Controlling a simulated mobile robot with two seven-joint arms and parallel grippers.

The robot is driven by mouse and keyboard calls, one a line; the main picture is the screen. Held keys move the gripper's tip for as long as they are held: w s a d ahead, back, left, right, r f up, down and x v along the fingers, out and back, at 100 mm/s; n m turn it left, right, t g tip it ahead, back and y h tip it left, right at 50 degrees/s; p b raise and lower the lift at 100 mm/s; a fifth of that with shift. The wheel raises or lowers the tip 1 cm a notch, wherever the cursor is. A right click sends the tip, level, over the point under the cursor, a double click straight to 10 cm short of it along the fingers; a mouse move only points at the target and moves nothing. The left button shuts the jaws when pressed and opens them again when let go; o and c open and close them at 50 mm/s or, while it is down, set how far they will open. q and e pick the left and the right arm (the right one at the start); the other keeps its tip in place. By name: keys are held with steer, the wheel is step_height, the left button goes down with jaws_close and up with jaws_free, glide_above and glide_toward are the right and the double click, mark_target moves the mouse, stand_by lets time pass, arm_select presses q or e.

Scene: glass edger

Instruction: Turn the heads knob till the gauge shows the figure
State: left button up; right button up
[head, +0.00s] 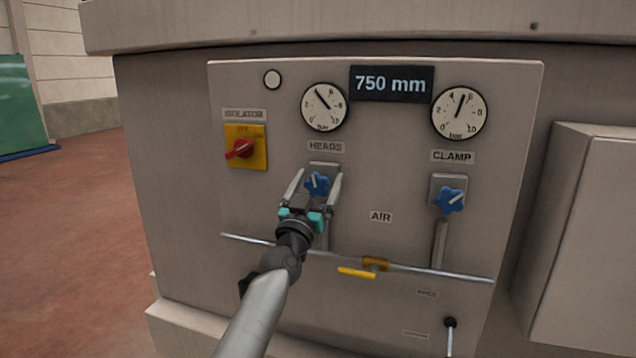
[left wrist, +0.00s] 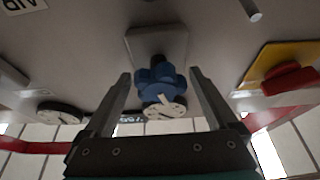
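The heads knob (head: 317,185) is a blue lobed knob with a pale pointer, below the HEADS label (head: 325,147). The heads gauge (head: 324,107) above it has a dark needle pointing up and left, near the 4. My left gripper (head: 317,174) is open, with one finger on each side of the knob. In the left wrist view the knob (left wrist: 161,92) sits between the fingers, with a gap showing on both sides. Its pointer is tilted in both views. My right gripper is not in view.
The clamp knob (head: 449,199) and clamp gauge (head: 459,112) are to the right. A display (head: 392,84) reads 750 mm. The red isolator switch (head: 241,149) is to the left. A yellow-handled valve (head: 359,271) sits on the pipe below. A grey box (head: 585,240) stands far right.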

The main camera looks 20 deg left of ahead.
arm_select(q)
steer(key=c, duration=1.2)
steer(key=n+y+p, duration=0.1)
steer(key=n+p, duration=0.1)
steer(key=n, duration=0.1)
steer(key=n+y+p, duration=0.2)
steer(key=n, duration=0.1)
steer(key=shift+a+r, duration=0.1)
steer(key=n+g+y+p, duration=0.1)
steer(key=n+y+p, duration=0.1)
steer(key=n+p, duration=0.1)
steer(key=shift+n, duration=0.6)
steer(key=shift+a+f+n+g+y+p, duration=0.1)
steer(key=shift+n+g+y+p, duration=0.2)
steer(key=shift+n, duration=0.3)
steer(key=shift+a+f+n+g+y+p, duration=0.1)
steer(key=shift+n+y+p, duration=0.1)
steer(key=shift+n+p, duration=0.3)
steer(key=o, duration=1.3)
